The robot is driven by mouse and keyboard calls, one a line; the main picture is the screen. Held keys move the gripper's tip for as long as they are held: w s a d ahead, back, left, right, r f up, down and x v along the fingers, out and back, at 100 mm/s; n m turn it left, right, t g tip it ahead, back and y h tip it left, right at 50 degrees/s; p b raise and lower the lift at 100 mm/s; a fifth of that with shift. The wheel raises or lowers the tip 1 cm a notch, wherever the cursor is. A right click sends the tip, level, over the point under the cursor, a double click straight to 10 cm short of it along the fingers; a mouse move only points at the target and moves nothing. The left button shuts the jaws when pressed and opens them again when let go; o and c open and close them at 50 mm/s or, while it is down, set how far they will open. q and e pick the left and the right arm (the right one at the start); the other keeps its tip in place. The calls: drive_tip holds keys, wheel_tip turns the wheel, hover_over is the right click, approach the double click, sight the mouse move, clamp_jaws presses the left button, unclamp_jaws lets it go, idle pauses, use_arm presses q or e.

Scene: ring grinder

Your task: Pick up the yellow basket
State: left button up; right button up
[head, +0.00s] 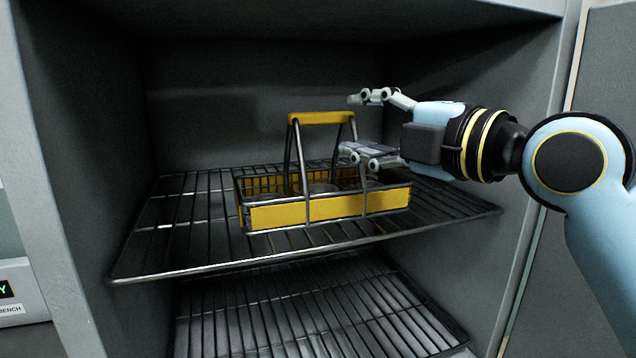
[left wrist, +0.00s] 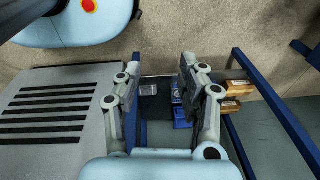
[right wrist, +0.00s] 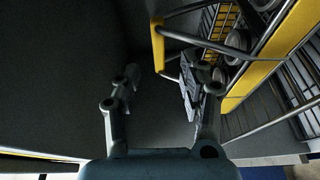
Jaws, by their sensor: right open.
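The yellow basket (head: 278,215) stands upright on the upper wire rack inside a grey chamber. It has yellow side bands, metal rods and a raised yellow handle (head: 320,118); round dark items sit inside. My right gripper (head: 352,125) is open at the handle's right end, one finger above handle height and one below. In the right wrist view the handle (right wrist: 158,48) shows just beyond the open fingers (right wrist: 160,70), with the basket's yellow band (right wrist: 270,60) to the right. Nothing is held. My left gripper (left wrist: 160,66) is open and empty, away from the basket.
The upper wire rack (head: 170,240) has free room left of the basket. A second rack (head: 300,310) lies below. Chamber walls (head: 70,150) close in at both sides. In the left wrist view, a blue frame (left wrist: 275,105) and small boxes (left wrist: 235,88) lie below.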

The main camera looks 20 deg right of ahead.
sight(326, 118)
drive_tip(key=shift+w+a+r+p, duration=0.15)
drive_tip(key=shift+w+a, duration=0.15)
drive_tip(key=shift+w, duration=0.2)
drive_tip(key=shift+w+a+r+p, duration=0.15)
drive_tip(key=shift+w+a, duration=0.15)
drive_tip(key=shift+w, duration=0.2)
drive_tip(key=shift+w+a+f, duration=0.1)
drive_tip(key=shift+w+f, duration=0.05)
drive_tip(key=shift+w, duration=0.15)
drive_tip(key=p+x, duration=0.1)
drive_tip(key=x, duration=0.4)
drive_tip(key=shift+w+p, duration=0.2)
drive_tip(key=shift+p, duration=0.15)
drive_tip(key=shift+w+f, duration=0.1)
drive_tip(key=shift+c, duration=1.4)
clamp_jaws()
use_arm(q)
drive_tip(key=shift+s+r, duration=1.05)
drive_tip(key=shift+r, duration=0.1)
drive_tip(key=shift+w, duration=0.15)
